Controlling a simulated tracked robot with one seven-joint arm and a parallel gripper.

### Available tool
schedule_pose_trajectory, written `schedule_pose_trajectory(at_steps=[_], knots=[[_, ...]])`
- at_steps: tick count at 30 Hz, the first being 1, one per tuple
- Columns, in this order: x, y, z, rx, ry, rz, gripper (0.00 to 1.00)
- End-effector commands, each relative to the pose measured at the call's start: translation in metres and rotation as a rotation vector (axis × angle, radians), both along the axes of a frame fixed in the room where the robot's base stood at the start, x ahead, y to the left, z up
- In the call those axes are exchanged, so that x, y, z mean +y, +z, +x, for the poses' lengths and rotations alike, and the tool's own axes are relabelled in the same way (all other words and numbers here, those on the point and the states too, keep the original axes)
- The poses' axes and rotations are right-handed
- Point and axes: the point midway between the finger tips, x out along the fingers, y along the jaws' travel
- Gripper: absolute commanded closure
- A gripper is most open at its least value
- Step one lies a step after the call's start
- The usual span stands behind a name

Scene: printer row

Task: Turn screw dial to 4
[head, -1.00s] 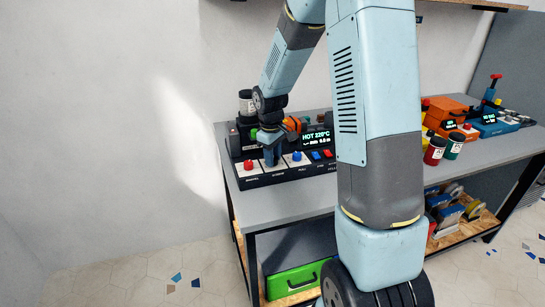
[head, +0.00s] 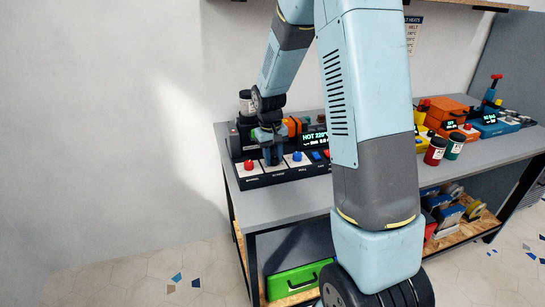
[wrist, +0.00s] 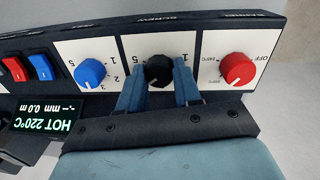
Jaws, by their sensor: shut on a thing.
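The screw dial (wrist: 158,72) is a black round knob on a white panel square, in the middle of the wrist view. My gripper (wrist: 159,84) is shut on it, one blue-grey finger on each side. Numbers 1 and 5 show at the sides of the dial; the pointer and the rest of the scale are too hidden to read. In the head view my gripper (head: 272,155) points down at the control panel (head: 283,178), between the red and blue knobs, and hides the dial.
A red knob (wrist: 237,69) and a blue knob (wrist: 90,72) flank the dial closely. A display (wrist: 49,122) reads HOT 220°C. Red and blue buttons sit beyond the blue knob.

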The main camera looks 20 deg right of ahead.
Motion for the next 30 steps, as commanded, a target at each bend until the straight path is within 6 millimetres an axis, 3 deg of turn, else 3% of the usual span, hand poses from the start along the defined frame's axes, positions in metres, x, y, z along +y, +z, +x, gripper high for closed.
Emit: schedule_pose_trajectory(at_steps=[10,11,18,26,30], knots=[[0.0,0.001,0.002,-0.005,-0.002,0.0,0.97],[0.0,0.001,0.002,-0.005,-0.001,0.0,0.65],[0.0,0.001,0.001,-0.002,-0.001,0.0,0.42],[0.0,0.001,0.001,-0.001,-0.001,0.0,0.42],[0.0,0.01,0.001,-0.003,-0.001,0.0,0.42]])
